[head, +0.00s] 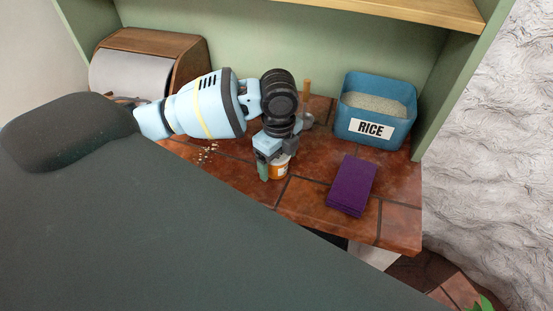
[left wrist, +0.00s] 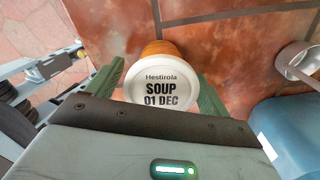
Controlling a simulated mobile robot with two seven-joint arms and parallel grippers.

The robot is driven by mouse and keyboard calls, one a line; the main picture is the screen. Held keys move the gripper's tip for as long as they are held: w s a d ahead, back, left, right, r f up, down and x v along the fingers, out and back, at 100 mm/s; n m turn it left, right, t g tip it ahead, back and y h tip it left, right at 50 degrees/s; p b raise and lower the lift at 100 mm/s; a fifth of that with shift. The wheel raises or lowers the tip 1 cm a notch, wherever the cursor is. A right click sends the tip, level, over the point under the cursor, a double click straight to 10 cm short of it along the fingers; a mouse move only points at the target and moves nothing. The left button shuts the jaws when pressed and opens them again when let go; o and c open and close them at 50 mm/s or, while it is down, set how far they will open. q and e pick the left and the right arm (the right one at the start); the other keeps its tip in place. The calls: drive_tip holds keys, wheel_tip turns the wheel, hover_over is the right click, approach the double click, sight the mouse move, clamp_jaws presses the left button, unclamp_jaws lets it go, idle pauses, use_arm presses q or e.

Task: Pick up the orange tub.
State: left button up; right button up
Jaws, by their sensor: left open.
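The orange tub (head: 280,170) stands on the tiled counter, partly hidden behind my left gripper in the head view. In the left wrist view the orange tub (left wrist: 161,80) shows its white lid, printed "Hestirola SOUP 01 DEC", with a strip of orange side above it. My left gripper (head: 272,168) is open and points down at the tub. In the left wrist view its green fingers (left wrist: 160,92) lie on either side of the lid. I cannot tell whether they touch it. My right gripper is not in view.
A blue rice bin (head: 367,131) stands at the back right of the counter (head: 305,200). A purple folded cloth (head: 351,185) lies in front of it. A wooden bread box (head: 190,55) is at the back left. Crumbs (head: 207,152) lie left of my gripper.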

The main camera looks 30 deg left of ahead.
use_arm(q)
drive_tip(key=shift+f, duration=0.1)
drive_tip(key=c, duration=1)
drive_tip(key=shift+r, duration=0.65)
wheel_tip(320, 180, up, 2)
drive_tip(key=shift+r, duration=0.2)
drive_tip(key=s+a, duration=0.1)
drive_tip(key=s, duration=0.4)
drive_tip(key=s+a+r, duration=0.1)
drive_tip(key=s, duration=0.4)
drive_tip(key=s+a, duration=0.2)
drive_tip(key=s, duration=0.3)
drive_tip(key=shift+s+r, duration=0.15)
drive_tip(key=shift+s, duration=0.1)
